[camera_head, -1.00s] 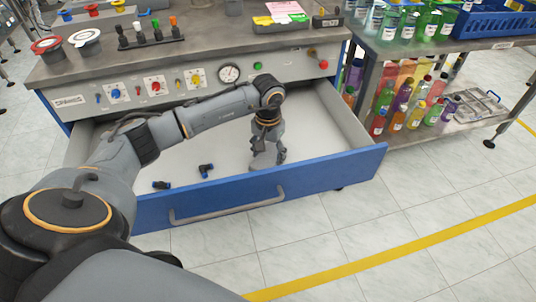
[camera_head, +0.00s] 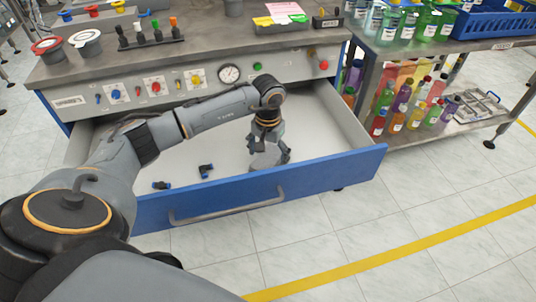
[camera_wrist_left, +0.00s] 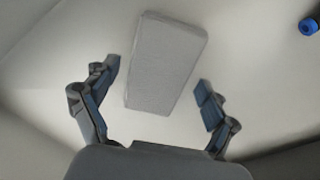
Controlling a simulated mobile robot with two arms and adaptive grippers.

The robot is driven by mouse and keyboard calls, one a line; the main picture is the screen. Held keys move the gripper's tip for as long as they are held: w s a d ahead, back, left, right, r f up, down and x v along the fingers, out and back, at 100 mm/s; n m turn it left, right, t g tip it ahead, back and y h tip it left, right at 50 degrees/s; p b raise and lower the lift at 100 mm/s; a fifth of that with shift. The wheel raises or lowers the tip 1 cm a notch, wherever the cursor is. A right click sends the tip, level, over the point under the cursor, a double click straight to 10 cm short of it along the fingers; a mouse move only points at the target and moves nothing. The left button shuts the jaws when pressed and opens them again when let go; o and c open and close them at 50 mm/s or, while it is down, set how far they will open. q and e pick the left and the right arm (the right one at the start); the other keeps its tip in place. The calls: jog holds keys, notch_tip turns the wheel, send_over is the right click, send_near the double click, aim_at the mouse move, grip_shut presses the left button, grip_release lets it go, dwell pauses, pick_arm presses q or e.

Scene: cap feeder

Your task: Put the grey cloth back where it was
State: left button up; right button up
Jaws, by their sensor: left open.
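The grey cloth (camera_wrist_left: 165,62) is a folded, block-like bundle on the white floor of the open drawer (camera_head: 330,170). In the left wrist view it lies ahead of and partly between the two spread fingers, with a gap on each side. My left gripper (camera_wrist_left: 158,100) is open and points down into the drawer. In the head view my left gripper (camera_head: 269,148) is above the cloth (camera_head: 265,160), near the drawer's front wall, and partly covers it. My right gripper is not in view.
Two small black and blue fittings (camera_head: 206,170) (camera_head: 161,185) lie in the drawer to the left. The drawer's blue front (camera_head: 340,170) stands close by. The bench (camera_head: 200,50) with knobs and a gauge is behind. A shelf with bottles (camera_head: 405,110) is at the right.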

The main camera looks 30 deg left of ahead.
aim_at(268, 157)
pick_arm(q)
notch_tip(268, 157, up, 12)
jog(key=p, duration=0.1)
jog(key=shift+p, duration=0.3)
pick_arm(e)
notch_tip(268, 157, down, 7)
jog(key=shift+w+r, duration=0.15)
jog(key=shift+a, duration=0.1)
pick_arm(q)
jog(key=shift+r, duration=0.15)
